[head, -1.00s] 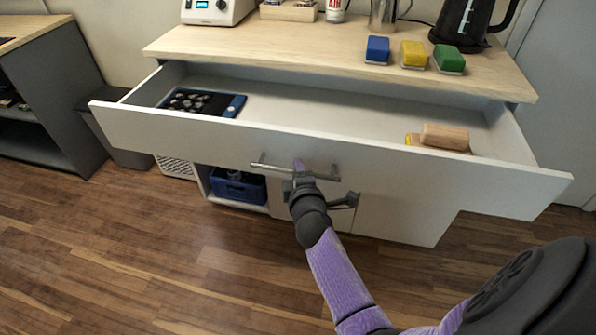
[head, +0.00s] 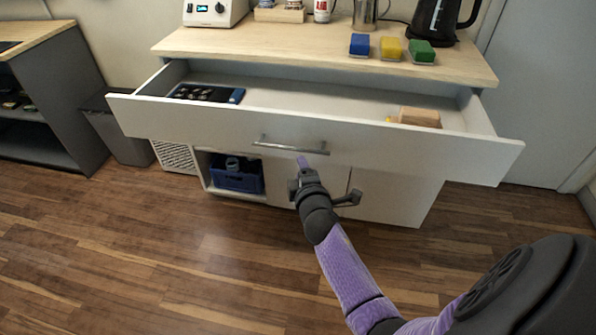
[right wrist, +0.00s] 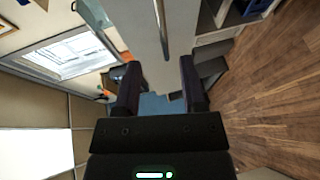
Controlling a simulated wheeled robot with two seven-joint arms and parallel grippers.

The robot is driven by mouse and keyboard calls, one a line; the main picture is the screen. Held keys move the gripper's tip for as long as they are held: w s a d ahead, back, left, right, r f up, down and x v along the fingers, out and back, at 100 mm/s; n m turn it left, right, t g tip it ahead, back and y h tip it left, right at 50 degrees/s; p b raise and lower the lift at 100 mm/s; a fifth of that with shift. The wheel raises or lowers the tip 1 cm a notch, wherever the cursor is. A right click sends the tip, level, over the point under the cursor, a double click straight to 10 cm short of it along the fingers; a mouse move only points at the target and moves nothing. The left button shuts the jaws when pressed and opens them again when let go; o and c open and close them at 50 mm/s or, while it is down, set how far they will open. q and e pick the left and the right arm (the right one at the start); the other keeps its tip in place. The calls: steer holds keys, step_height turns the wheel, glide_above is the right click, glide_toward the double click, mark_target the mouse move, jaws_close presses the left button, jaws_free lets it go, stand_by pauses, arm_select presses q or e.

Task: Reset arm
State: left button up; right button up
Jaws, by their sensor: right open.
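My right arm reaches in from the lower right of the head view. Its gripper (head: 300,172) is in front of the cabinet, a little below the drawer handle (head: 290,147), and looks apart from it. In the right wrist view its two fingers (right wrist: 160,90) are spread with nothing between them, and the bar handle (right wrist: 161,28) shows beyond them. The white drawer (head: 200,122) stands pulled open. My left gripper is not in view.
The drawer holds a dark blue tray (head: 237,96) and a wooden block (head: 419,117). Blue, yellow and green (head: 422,51) blocks stand on the wooden counter (head: 290,45). A blue crate (head: 236,179) sits in the lower shelf. The wooden floor (head: 180,260) is clear.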

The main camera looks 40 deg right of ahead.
steer(key=s+a+f+m+g+y+p, duration=0.2)
steer(key=s+a+f+g, duration=0.1)
steer(key=s+f, duration=0.6)
steer(key=s+a+f+m+g+y+p, duration=0.15)
steer(key=s+a+f+g, duration=0.35)
steer(key=f, duration=0.5)
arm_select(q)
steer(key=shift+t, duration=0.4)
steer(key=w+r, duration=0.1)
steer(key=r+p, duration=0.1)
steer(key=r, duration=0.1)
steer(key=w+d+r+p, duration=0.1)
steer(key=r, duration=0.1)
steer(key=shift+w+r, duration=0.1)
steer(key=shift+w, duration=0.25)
arm_select(e)
steer(key=s+f+m+g+y, duration=0.1)
steer(key=s+f+m+g, duration=0.1)
steer(key=s, duration=1.4)
steer(key=s+a+f+m+g+y, duration=0.1)
steer(key=s+f+m+g, duration=0.2)
steer(key=s, duration=1.4)
steer(key=shift+a+f+m+g+y, duration=0.25)
steer(key=shift+f+m+g+y, duration=0.1)
steer(key=shift+f+g, duration=0.6)
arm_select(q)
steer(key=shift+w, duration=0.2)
arm_select(e)
steer(key=shift+w, duration=0.1)
